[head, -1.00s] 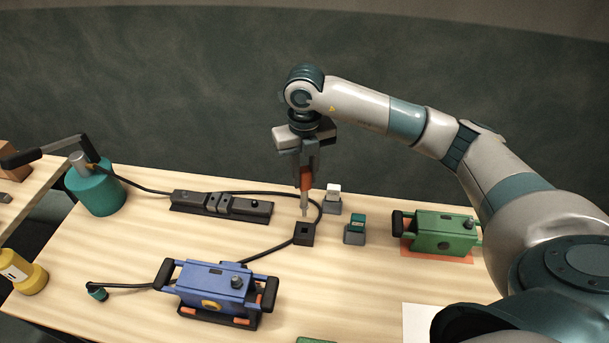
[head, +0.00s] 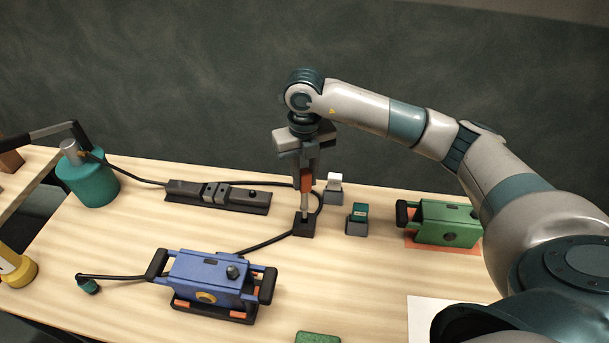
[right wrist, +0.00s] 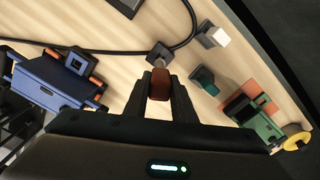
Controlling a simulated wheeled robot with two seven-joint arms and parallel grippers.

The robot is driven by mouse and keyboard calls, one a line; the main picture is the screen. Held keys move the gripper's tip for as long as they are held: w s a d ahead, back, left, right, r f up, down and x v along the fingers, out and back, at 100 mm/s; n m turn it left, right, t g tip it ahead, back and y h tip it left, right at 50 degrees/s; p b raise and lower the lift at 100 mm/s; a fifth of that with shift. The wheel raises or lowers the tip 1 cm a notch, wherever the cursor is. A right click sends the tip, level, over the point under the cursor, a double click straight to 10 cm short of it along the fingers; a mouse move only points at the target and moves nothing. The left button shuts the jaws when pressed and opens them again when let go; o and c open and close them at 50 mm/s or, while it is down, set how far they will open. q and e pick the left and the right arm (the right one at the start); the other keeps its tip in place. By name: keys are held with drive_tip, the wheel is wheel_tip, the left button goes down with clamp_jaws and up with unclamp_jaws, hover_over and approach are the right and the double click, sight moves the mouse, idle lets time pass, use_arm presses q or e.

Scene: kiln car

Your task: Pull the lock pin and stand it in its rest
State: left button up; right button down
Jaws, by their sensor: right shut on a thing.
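The lock pin, with an orange-brown grip (head: 306,182) and a pale metal shaft, is upright in my right gripper (head: 306,174). The fingers are shut on its grip, which also shows between them in the right wrist view (right wrist: 160,84). The shaft's lower end meets the top of a small dark square block (head: 304,229), which looks like the rest. It seems to be in the block's socket, but how deep I cannot tell. The block also shows just beyond the grip in the right wrist view (right wrist: 159,55). My left gripper is not in view.
Two small blocks, one with a teal top (head: 357,219) and one with a white top (head: 334,187), stand close right of the rest. A black cable (head: 265,245) curves around it. A blue housing (head: 208,278), a green one (head: 447,222) and a dark rail (head: 218,197) surround it.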

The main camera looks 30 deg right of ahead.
sight(304, 192)
drive_tip(key=shift+f, duration=0.25)
drive_tip(key=shift+f+b, duration=2.2)
drive_tip(key=shift+f, duration=0.45)
idle(0.5)
drive_tip(key=c, duration=1.2)
unclamp_jaws()
drive_tip(key=shift+o, duration=0.2)
drive_tip(key=shift+r+p, duration=1.1)
drive_tip(key=shift+r, duration=1.2)
drive_tip(key=shift+r, duration=0.5)
wheel_tip(304, 192, up, 16)
drive_tip(key=b, duration=0.3)
drive_tip(key=shift+r+b, duration=0.2)
drive_tip(key=shift+b, duration=0.15)
